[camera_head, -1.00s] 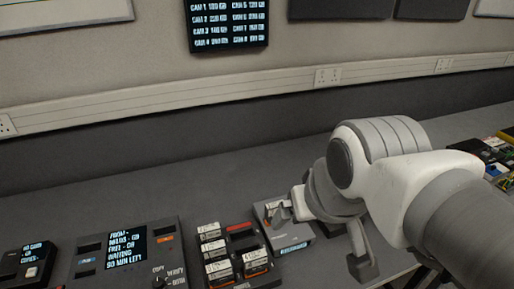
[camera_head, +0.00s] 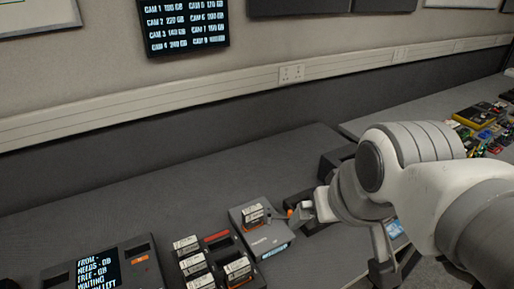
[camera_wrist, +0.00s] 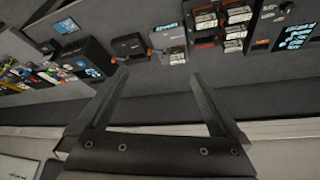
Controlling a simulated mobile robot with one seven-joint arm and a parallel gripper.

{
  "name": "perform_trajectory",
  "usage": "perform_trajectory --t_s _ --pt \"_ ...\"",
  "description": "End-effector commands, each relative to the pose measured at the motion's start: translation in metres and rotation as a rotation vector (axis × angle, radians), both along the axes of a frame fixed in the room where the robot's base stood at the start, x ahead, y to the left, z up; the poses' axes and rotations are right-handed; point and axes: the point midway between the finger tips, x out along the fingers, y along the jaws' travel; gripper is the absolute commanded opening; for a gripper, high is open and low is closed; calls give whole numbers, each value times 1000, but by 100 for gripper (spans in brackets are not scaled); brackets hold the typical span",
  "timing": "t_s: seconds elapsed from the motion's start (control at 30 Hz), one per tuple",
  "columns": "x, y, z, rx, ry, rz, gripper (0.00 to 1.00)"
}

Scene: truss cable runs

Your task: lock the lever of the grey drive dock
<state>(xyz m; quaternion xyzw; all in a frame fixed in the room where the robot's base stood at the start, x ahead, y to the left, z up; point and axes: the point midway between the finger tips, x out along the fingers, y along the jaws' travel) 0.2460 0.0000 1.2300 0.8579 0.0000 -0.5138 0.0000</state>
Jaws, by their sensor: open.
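The grey drive dock (camera_head: 266,238) stands on the bench left of my arm in the head view, with a white-labelled drive (camera_head: 252,214) in it and a lit display on its front. In the wrist view, seen upside down, the dock (camera_wrist: 169,37) is beyond my fingertips. A small orange-tipped part (camera_head: 290,212) shows by its right side, possibly the lever; whether it is locked is unclear. My gripper (camera_wrist: 157,78) is open and empty, apart from the dock in the wrist view.
A rack of several labelled drives (camera_head: 216,262) is left of the dock, beside a console with a screen (camera_head: 97,272). A black unit (camera_wrist: 129,46) sits close on the dock's other side. Cluttered small items (camera_head: 485,130) lie farther right. Bare bench lies behind the dock.

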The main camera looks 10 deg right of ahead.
Motion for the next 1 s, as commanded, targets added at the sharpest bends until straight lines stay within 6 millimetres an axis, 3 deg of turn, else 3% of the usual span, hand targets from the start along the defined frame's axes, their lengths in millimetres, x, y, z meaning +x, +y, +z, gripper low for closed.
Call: perform_trajectory --t_s 0.03,0.27,0.6,1.0 --pt "0 0 0 0 0 0 100" --pt "10 -1 -2 -4 7 -1 59" --pt "78 -6 -15 -26 43 1 0" --pt "174 -14 -60 -37 85 11 0"
